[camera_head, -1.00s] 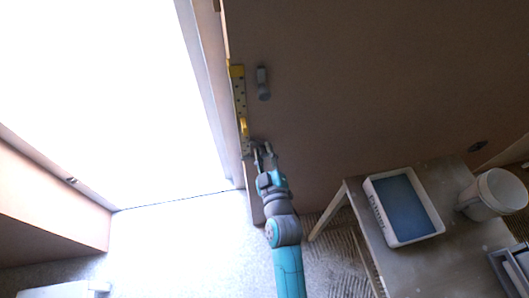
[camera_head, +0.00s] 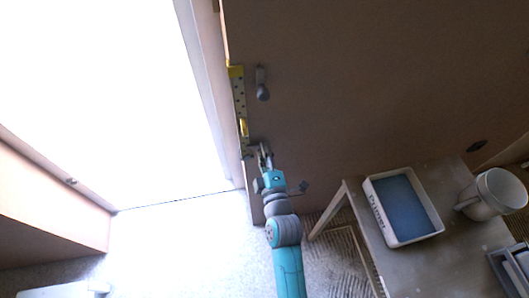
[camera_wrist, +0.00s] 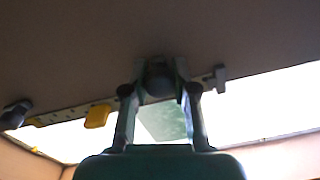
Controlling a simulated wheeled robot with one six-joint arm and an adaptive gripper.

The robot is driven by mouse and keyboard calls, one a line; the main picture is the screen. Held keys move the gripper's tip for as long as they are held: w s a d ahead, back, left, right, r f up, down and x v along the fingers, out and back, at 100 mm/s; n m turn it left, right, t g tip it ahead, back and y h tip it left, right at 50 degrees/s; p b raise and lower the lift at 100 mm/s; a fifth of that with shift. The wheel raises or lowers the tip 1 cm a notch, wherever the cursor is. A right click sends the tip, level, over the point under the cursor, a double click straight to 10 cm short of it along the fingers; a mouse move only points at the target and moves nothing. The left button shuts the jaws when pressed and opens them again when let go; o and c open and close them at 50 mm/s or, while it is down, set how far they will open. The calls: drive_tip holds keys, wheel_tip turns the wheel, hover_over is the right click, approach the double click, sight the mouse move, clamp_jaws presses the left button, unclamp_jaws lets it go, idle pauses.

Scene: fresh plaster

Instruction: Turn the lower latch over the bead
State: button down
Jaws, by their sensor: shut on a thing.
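A pale perforated bead (camera_head: 239,98) runs along the edge of the brown panel in the head view; it also shows in the wrist view (camera_wrist: 68,115). My gripper (camera_head: 264,152) is at the bead's lower end. In the wrist view its fingers are closed on a dark rounded knob (camera_wrist: 158,76), which looks like the lower latch. The fingers hide much of it, so I cannot tell whether it lies over the bead. A grey lever (camera_head: 262,85), perhaps the upper latch, hangs on the panel beside the bead's upper part.
Yellow pieces sit at the bead's top (camera_head: 236,71) and lower down (camera_head: 244,127). The bright opening lies left of the panel edge. At right, a bench (camera_head: 385,262) carries a white tray (camera_head: 417,238) with a blue inside and a white bucket (camera_head: 497,192).

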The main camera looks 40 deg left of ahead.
idle(0.5)
drive_tip(key=c, duration=0.9)
unclamp_jaws()
drive_tip(key=v, duration=1.2)
